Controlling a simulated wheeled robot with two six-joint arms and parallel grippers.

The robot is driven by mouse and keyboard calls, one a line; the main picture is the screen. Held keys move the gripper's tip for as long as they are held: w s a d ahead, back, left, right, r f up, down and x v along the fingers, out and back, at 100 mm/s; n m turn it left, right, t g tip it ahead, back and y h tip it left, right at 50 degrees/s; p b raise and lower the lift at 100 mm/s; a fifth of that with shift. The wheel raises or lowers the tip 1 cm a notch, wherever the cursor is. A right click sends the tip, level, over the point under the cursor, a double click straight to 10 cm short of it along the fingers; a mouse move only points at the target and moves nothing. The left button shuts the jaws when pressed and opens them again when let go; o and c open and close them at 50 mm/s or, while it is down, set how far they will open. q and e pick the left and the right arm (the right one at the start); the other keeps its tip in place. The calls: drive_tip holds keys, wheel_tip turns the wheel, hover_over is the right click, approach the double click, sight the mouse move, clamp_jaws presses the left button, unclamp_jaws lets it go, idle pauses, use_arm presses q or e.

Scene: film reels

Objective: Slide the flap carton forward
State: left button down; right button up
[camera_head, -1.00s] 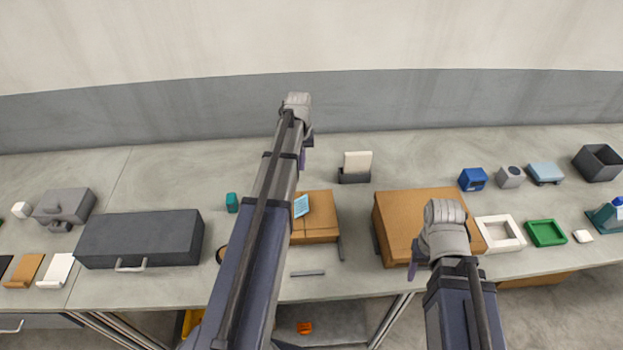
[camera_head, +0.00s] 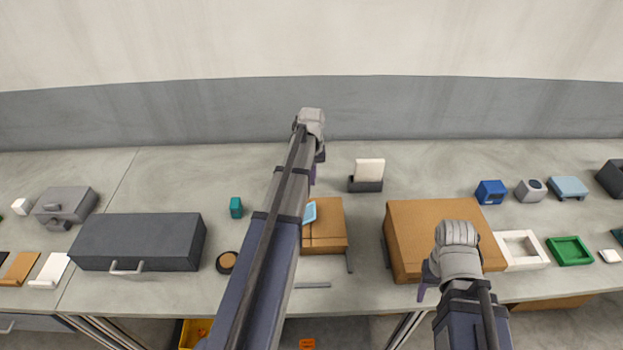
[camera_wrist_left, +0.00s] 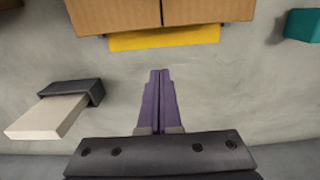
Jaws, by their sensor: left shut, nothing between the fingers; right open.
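A small brown carton (camera_head: 328,226) with a blue card (camera_head: 310,212) on top stands mid-table, partly hidden by my left arm. In the left wrist view this carton (camera_wrist_left: 120,14) shows a centre seam and a yellow strip (camera_wrist_left: 165,38) along its near edge. My left gripper (camera_head: 313,172) is behind the carton, on the wall side. Its purple fingers (camera_wrist_left: 160,72) are shut and empty, pointing at the strip with a gap between. A larger brown carton (camera_head: 425,225) stands to the right. My right gripper (camera_head: 426,284) is open over its front edge.
A white card in a dark holder (camera_head: 366,176) stands behind the cartons; it also shows in the left wrist view (camera_wrist_left: 75,92). A teal block (camera_head: 236,207) and dark case (camera_head: 140,241) are to the left. White (camera_head: 521,251) and green (camera_head: 569,251) trays lie right.

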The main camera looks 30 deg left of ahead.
sight(310, 227)
use_arm(q)
wheel_tip(310, 227, down, 5)
drive_tip(key=b, duration=0.3)
drive_tip(key=shift+r+b, duration=0.15)
drive_tip(key=shift+b, duration=0.15)
drive_tip(key=s, duration=0.1)
drive_tip(key=s+d, duration=0.2)
drive_tip(key=shift+s+r, duration=0.1)
drive_tip(key=shift+r, duration=0.15)
drive_tip(key=shift+s, duration=0.1)
drive_tip(key=shift+d, duration=0.1)
drive_tip(key=s+d, duration=0.1)
drive_tip(key=s, duration=0.1)
drive_tip(key=s+d, duration=0.2)
drive_tip(key=s, duration=0.1)
drive_tip(key=s+d, duration=0.2)
drive_tip(key=s, duration=0.1)
drive_tip(key=shift+s, duration=0.15)
drive_tip(key=shift+w+a, duration=0.1)
drive_tip(key=shift+w, duration=0.1)
